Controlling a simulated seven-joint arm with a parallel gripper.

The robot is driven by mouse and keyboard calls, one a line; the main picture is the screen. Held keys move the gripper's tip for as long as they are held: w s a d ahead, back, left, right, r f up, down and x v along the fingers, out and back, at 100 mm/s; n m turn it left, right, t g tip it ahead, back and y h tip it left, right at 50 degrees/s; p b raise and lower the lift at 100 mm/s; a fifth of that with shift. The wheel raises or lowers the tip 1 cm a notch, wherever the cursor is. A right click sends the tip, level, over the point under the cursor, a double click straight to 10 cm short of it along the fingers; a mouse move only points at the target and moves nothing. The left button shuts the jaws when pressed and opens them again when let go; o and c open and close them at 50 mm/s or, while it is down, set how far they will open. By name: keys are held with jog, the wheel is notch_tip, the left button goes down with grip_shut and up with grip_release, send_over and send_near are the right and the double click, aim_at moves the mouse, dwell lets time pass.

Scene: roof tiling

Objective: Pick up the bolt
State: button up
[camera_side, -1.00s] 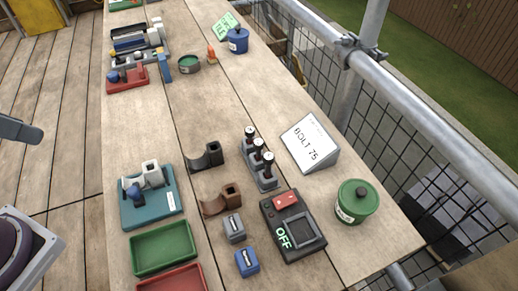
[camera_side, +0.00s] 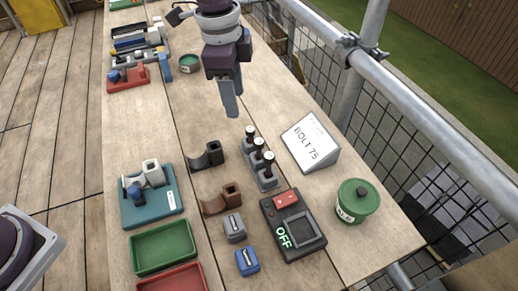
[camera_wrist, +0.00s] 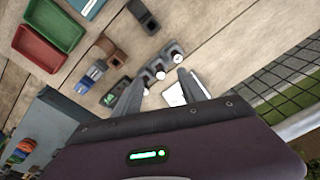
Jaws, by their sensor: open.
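Several upright bolts with dark, knobbed tops (camera_side: 258,144) stand in a row in a grey rack (camera_side: 265,182) at mid-table. In the wrist view the rack (camera_wrist: 154,66) lies beyond my fingers, with pale round ends showing.
A dark device showing "OFF" (camera_side: 293,226) and a green lidded pot (camera_side: 357,202) stand at the front right. Black and brown cradles (camera_side: 208,155) lie left of the rack. Green and red trays (camera_side: 162,248) lie front left. A railing (camera_side: 400,95) runs along the right.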

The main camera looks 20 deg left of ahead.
aim_at(259, 141)
jog(key=d+f+m, duration=0.1)
jog(key=f, duration=0.2)
jog(key=d+f+m, duration=0.1)
jog(key=d+f, duration=0.1)
jog(key=f, duration=0.1)
jog(key=w+d+f+m, duration=0.1)
jog(key=d+f, duration=0.1)
jog(key=f, duration=0.1)
jog(key=shift+d+f+g+y, duration=0.1)
jog(key=shift+f+g+y, duration=0.05)
jog(key=shift+g+y, duration=0.2)
jog(key=f, duration=0.6)
jog(key=shift+w+a+f, duration=0.2)
jog(key=shift+a+f, duration=0.05)
jog(key=shift+f, duration=0.15)
grip_shut()
